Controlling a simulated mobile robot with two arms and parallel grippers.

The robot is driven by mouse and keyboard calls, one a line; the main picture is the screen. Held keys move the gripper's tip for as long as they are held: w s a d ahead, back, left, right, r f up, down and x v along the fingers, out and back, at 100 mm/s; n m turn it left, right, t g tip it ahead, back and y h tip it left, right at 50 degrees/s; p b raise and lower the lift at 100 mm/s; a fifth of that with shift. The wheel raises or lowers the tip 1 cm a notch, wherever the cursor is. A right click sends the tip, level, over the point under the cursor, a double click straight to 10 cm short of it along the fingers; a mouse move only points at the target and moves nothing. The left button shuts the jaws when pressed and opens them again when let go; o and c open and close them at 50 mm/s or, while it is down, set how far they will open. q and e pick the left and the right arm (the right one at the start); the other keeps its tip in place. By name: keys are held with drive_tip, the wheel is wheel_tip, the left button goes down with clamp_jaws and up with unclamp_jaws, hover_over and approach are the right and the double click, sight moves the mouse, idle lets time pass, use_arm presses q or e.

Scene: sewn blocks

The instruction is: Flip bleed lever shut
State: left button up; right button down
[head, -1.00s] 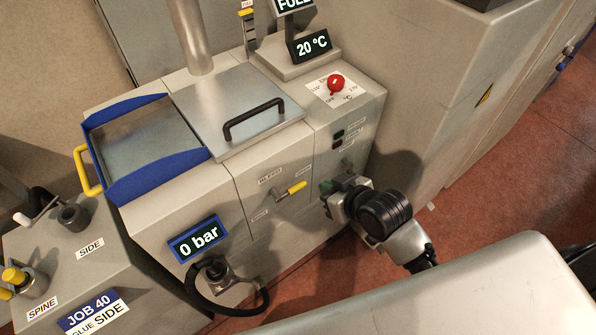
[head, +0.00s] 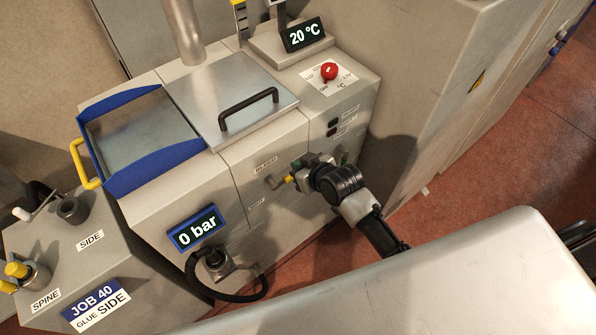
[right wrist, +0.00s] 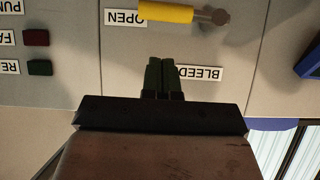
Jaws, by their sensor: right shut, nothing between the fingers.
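The bleed lever (head: 289,179) is a yellow handle on a metal pivot on the machine's front panel. It also shows in the right wrist view (right wrist: 165,12), where the picture is upside down. The handle lies sideways from its pivot and partly covers the OPEN label (right wrist: 124,18). My right gripper (head: 303,168) is at the panel by the lever and hides part of it in the head view. In the right wrist view its green fingers (right wrist: 161,75) are together and empty, overlapping the BLEED label (right wrist: 200,73), with a gap in the picture to the handle. My left gripper is out of view.
A 0 bar display (head: 195,229) and a black hose (head: 228,298) are at lower left. A red knob (head: 329,71) is on top. A pale surface (head: 440,280) fills the lower right.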

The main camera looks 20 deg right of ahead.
sight(287, 179)
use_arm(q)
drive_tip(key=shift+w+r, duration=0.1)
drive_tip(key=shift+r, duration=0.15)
use_arm(e)
drive_tip(key=shift+w+a+f, duration=0.1)
drive_tip(key=shift+w+f, duration=0.05)
drive_tip(key=shift+f, duration=0.8)
drive_tip(key=shift+w+a+f, duration=0.1)
drive_tip(key=shift+w+f, duration=0.05)
drive_tip(key=shift+f, duration=0.8)
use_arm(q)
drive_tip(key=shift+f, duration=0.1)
use_arm(e)
drive_tip(key=shift+f, duration=0.1)
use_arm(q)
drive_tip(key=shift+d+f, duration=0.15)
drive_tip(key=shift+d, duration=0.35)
use_arm(e)
drive_tip(key=shift+d+f+m+y, duration=0.2)
drive_tip(key=shift+d+m+y, duration=0.05)
drive_tip(key=shift+m+y, duration=0.05)
